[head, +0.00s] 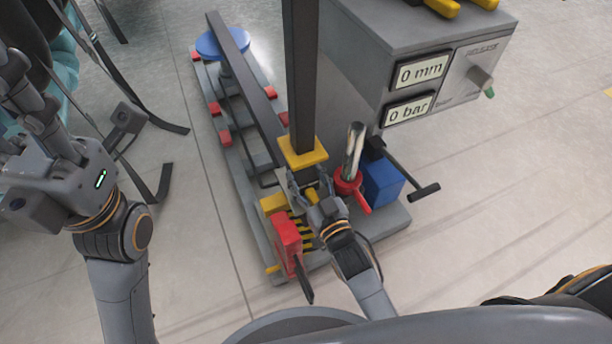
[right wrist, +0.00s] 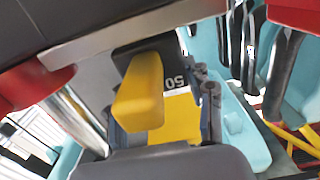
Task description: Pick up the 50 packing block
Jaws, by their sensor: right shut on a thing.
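The 50 packing block (right wrist: 180,76) is dark with a white label reading 50 and a yellow handle (right wrist: 140,92) in the right wrist view. My right gripper (right wrist: 160,122) is shut on it, with its fingers on either side of the yellow part. In the head view my right gripper (head: 314,198) is low at the machine, just below the yellow collar of the upright post; the block is mostly hidden there. My left gripper (head: 78,112) is raised at the left, open and empty, away from the machine.
The dark post (head: 302,80) with its yellow collar (head: 303,153) stands close above my right gripper. A red lever unit (head: 288,240), silver cylinder (head: 353,150) and blue box (head: 382,182) crowd it. A grey gauge console (head: 430,70) stands behind right. The floor at right is clear.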

